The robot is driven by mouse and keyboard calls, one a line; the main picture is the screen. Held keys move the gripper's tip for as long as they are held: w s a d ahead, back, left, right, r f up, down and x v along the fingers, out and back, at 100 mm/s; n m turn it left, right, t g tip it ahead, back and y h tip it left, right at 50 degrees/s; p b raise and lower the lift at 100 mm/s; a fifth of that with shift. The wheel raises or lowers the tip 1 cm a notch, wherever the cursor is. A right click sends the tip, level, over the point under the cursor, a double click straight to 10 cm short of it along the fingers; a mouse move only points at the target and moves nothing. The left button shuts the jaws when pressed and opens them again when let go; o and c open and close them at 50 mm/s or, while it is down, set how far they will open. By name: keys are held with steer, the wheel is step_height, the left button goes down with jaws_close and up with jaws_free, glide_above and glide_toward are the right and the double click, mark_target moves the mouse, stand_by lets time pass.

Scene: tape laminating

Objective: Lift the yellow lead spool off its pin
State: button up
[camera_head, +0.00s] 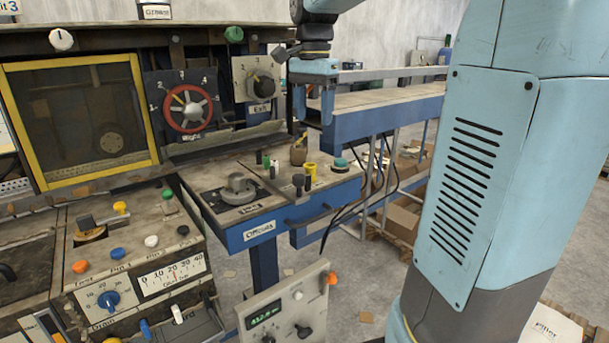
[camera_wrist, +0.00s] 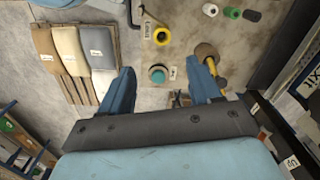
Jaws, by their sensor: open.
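The yellow lead spool (camera_head: 310,169) stands on the blue-edged bench, left of a teal button. In the wrist view the yellow spool (camera_wrist: 161,36) appears from above as a ring with a dark centre, beyond my fingertips. My gripper (camera_head: 314,116) hangs above the bench, higher than the spool and apart from it. In the wrist view my gripper (camera_wrist: 161,72) is open and empty, fingers wide apart, with the teal button (camera_wrist: 158,74) below the gap. I cannot make out the pin itself.
A brown round tool with a yellow handle (camera_wrist: 207,55) lies near the right finger. White (camera_wrist: 210,10), green (camera_wrist: 232,12) and black (camera_wrist: 252,16) spools stand farther off. A panel with a red handwheel (camera_head: 187,108) rises behind the bench. A bench handle (camera_head: 308,215) sticks out in front.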

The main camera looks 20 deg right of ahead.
mark_target(311, 166)
step_height(311, 166, down, 14)
steer(key=shift+a+r, duration=0.15)
steer(key=shift+r, duration=0.05)
stand_by(0.5)
steer(key=shift+w, duration=0.1)
steer(key=c, duration=1.1)
